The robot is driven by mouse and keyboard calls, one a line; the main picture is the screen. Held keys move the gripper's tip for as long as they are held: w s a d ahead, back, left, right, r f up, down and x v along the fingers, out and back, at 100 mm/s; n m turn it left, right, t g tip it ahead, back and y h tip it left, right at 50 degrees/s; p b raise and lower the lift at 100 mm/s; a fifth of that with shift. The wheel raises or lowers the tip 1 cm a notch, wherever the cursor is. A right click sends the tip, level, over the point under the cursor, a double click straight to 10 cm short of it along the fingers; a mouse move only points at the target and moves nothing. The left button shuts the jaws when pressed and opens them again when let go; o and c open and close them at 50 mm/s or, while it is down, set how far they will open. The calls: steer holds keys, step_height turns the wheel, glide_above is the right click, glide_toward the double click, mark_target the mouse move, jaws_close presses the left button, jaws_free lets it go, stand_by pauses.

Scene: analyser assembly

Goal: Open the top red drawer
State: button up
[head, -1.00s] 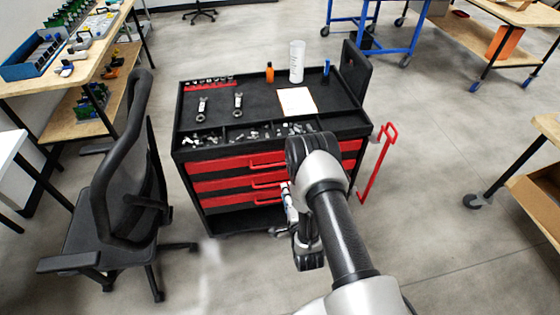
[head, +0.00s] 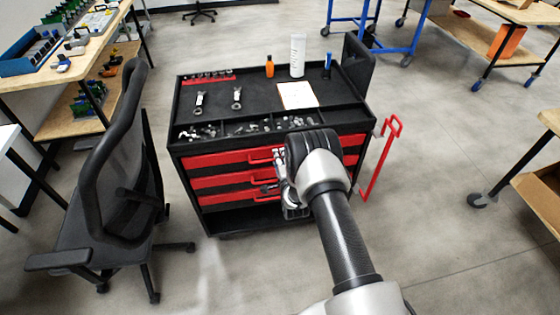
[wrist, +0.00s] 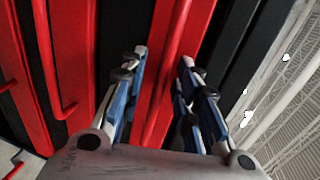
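The top red drawer (head: 215,160) is closed in the black tool cart, above two more red drawers. Its red bar handle (head: 262,162) sticks out at the front, its right end hidden by my gripper (head: 279,166). In the wrist view, which is turned sideways, the top drawer (wrist: 190,25) is the rightmost red front. My gripper (wrist: 163,62) is open there, with blue-sided fingers on both sides of the handle (wrist: 164,90). The fingers look apart from the bar; whether either touches it I cannot tell.
The cart top (head: 215,118) holds wrenches, an orange bottle (head: 270,67), a white cylinder (head: 297,56) and a paper sheet (head: 297,95). A black chair (head: 110,190) stands close on the left. A red side handle (head: 380,160) juts out at the cart's right. Floor is clear at front right.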

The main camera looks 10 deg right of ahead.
steer(key=shift+c, duration=0.5)
jaws_close()
stand_by(0.3)
